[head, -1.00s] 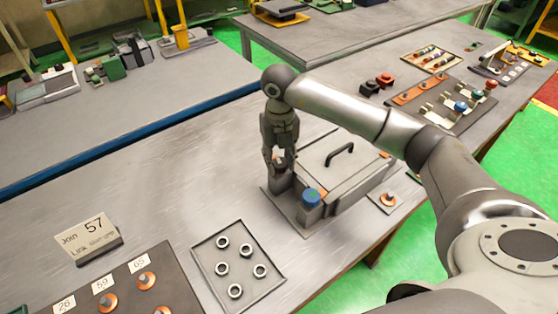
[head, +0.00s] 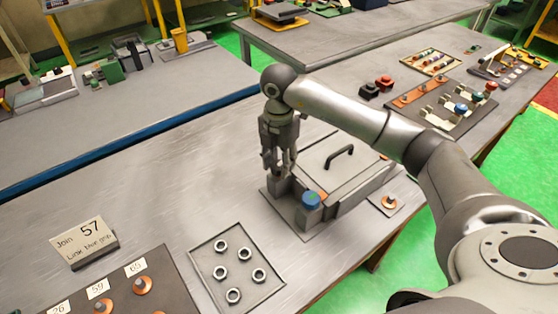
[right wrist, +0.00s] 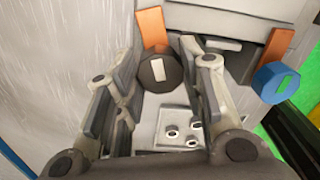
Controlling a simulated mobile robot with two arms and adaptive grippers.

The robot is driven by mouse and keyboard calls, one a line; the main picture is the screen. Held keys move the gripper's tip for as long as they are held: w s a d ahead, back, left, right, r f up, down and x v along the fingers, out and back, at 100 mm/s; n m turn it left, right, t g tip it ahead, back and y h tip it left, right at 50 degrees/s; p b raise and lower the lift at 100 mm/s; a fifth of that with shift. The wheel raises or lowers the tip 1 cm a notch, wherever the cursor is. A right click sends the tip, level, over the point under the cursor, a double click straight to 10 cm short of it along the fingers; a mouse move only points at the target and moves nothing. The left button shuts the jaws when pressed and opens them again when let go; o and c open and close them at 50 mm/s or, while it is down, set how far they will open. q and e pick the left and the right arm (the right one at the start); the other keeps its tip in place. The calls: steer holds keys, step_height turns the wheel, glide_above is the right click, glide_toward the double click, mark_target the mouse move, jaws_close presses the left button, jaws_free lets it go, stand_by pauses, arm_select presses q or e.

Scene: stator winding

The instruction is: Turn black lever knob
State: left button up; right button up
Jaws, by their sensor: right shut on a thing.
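The black knob (right wrist: 158,73) shows in the right wrist view as a dark round cap with a white mark, beside an orange plate (right wrist: 152,28). My right gripper (head: 279,172) is at the near left corner of the grey box unit (head: 335,170). In the right wrist view its fingers lie on either side of the black knob, and it is shut on it. A blue knob (head: 311,200) with a green mark stands just to the right, apart from the gripper. My left gripper is not in view.
The box lid has a black handle (head: 340,155). A tray of metal rings (head: 213,255) lies in front, near a sign (head: 85,240) reading 57 and a dark board (head: 120,290) with copper pieces. The bench left of the gripper is clear.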

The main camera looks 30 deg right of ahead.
mark_target(279, 165)
steer(key=shift+w+r+m, duration=0.15)
steer(key=shift+r+m, duration=0.2)
steer(key=shift+m, duration=0.85)
steer(key=o, duration=1)
steer(key=shift+o, duration=0.2)
steer(key=shift+a+f, duration=0.1)
step_height(279, 165, up, 12)
steer(key=shift+s+f, duration=0.1)
steer(key=shift+s, duration=0.1)
